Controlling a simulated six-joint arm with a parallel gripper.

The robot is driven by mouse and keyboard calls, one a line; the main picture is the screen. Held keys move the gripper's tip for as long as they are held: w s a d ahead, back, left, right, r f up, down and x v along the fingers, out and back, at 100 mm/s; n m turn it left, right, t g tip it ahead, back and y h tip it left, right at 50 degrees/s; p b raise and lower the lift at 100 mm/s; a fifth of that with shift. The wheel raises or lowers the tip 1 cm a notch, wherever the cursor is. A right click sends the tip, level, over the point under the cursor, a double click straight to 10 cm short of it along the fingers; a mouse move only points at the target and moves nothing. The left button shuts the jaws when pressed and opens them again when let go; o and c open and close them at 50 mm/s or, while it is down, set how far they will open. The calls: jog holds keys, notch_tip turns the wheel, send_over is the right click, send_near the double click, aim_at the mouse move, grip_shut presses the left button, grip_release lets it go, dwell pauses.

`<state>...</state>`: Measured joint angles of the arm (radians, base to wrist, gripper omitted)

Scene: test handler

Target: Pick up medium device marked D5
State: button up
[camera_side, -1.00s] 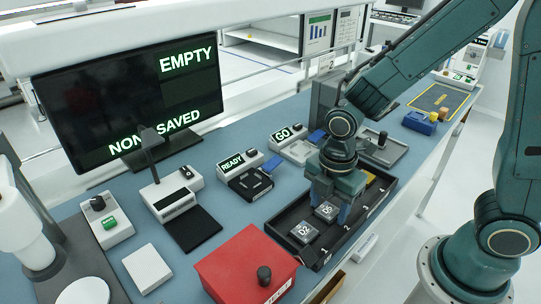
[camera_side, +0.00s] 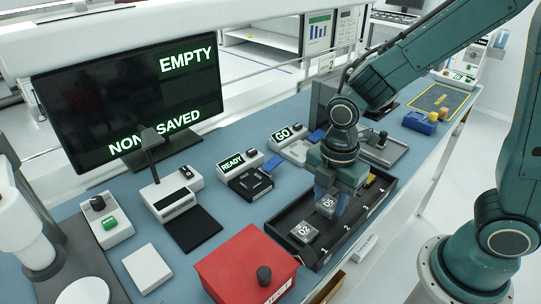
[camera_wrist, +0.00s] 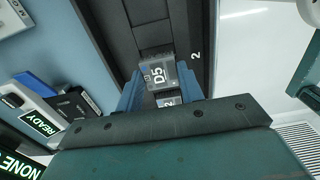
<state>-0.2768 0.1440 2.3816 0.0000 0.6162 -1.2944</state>
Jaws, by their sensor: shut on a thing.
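The device marked D5 (camera_side: 326,207) is a grey block with white lettering, over the second slot area of the black tray (camera_side: 325,258). My gripper (camera_side: 332,201) is shut on it, one blue finger on each side. In the wrist view D5 (camera_wrist: 158,74) sits between the fingertips of my gripper (camera_wrist: 160,88), its label readable. I cannot tell whether it is clear of the tray floor. Another device, marked D2 (camera_side: 304,232), lies in the tray's near slot, in front of D5. It is mostly hidden in the wrist view.
A red box (camera_side: 245,262) with a black knob stands left of the tray's near end. A READY unit (camera_side: 245,175) and a GO unit (camera_side: 292,145) stand behind the tray. The monitor (camera_side: 130,95) shows EMPTY and NONE SAVED.

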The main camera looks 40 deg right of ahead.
aim_at(329, 203)
jog(key=shift+r, duration=1.5)
jog(key=shift+w, duration=0.1)
